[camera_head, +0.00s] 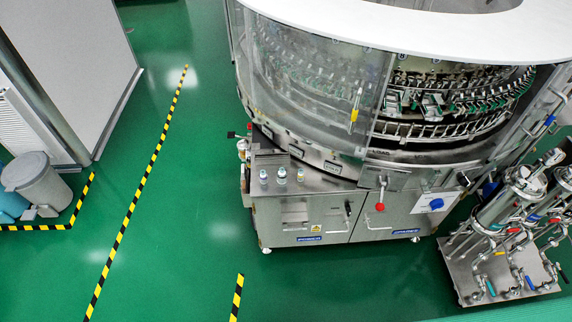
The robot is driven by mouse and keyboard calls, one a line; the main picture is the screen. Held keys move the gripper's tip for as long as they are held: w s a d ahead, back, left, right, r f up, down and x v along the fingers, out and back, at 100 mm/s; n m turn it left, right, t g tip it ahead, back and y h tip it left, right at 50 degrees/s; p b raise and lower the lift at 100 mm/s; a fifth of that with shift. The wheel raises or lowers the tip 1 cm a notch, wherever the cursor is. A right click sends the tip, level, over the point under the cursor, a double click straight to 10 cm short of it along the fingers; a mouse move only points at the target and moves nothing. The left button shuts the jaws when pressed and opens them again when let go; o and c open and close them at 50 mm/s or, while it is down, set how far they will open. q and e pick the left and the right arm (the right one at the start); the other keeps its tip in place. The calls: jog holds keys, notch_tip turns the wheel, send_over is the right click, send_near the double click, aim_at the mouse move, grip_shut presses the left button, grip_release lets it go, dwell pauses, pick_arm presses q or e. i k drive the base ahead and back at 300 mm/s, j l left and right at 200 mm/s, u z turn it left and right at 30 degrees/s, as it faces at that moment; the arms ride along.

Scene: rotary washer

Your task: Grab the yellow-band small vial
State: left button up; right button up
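Three small vials stand upright in a row on the steel ledge (318,184) at the front left of the washer: a left vial (263,177), a middle vial (282,176) and a right vial (300,175). They are clear or white and very small in this view. Band colours are too small to tell surely, so I cannot say which one has the yellow band. Neither of my grippers shows in the head view.
The round rotary washer (310,85) with clear curved panels rises behind the ledge. A pipe and filter skid (510,235) stands at the right. Green floor (190,220) with yellow-black tape (125,215) lies open at left and front. A grey bin (38,185) stands far left.

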aim_at(300, 174)
jog(key=i+j+z, duration=0.2)
jog(key=z, duration=0.25)
jog(key=i+j+z, duration=0.1)
jog(key=j+z, duration=0.35)
